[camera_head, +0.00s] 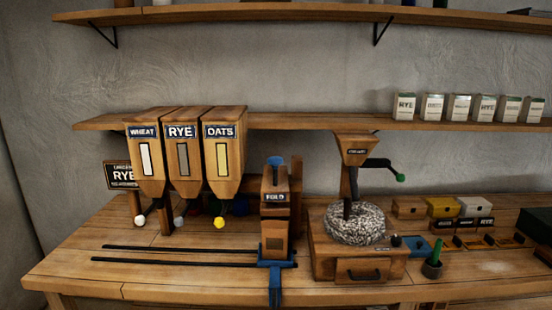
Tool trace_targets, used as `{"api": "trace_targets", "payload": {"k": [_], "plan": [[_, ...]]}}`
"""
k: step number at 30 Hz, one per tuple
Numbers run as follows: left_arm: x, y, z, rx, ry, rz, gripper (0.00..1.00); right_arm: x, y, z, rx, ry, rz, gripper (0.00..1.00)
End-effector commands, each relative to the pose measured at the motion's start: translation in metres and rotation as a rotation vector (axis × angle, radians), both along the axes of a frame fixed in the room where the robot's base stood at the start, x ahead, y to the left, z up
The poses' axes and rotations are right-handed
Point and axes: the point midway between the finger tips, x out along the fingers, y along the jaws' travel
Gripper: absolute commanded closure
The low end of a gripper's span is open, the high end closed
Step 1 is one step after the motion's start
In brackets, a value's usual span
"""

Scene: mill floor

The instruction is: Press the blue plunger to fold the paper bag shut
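The blue plunger (276,162) stands raised on top of the wooden station marked FOLD (275,200), left of the grinder. A small brown shape, possibly the paper bag (273,239), shows below the FOLD label, above a blue carriage (275,262). It is too small to tell whether its top is open or folded. The blue carriage is at the right end of two dark rails (180,255). Neither of my grippers is in view.
Three wooden hoppers marked WHEAT (142,133), RYE (181,132) and OATS (222,132) stand at the left. A grinder with a stone (354,224) and a green-knobbed crank (400,177) stands to the right. The bench front left (80,270) is clear.

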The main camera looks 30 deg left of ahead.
Motion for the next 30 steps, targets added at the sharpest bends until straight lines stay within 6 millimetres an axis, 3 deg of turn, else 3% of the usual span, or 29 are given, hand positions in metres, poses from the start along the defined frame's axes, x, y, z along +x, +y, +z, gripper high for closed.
{"api": "trace_targets", "payload": {"k": [8, 30], "plan": [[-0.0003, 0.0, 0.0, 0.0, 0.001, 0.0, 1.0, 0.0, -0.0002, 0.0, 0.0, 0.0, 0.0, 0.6], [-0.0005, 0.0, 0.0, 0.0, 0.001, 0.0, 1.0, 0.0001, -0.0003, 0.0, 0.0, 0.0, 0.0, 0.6]]}}
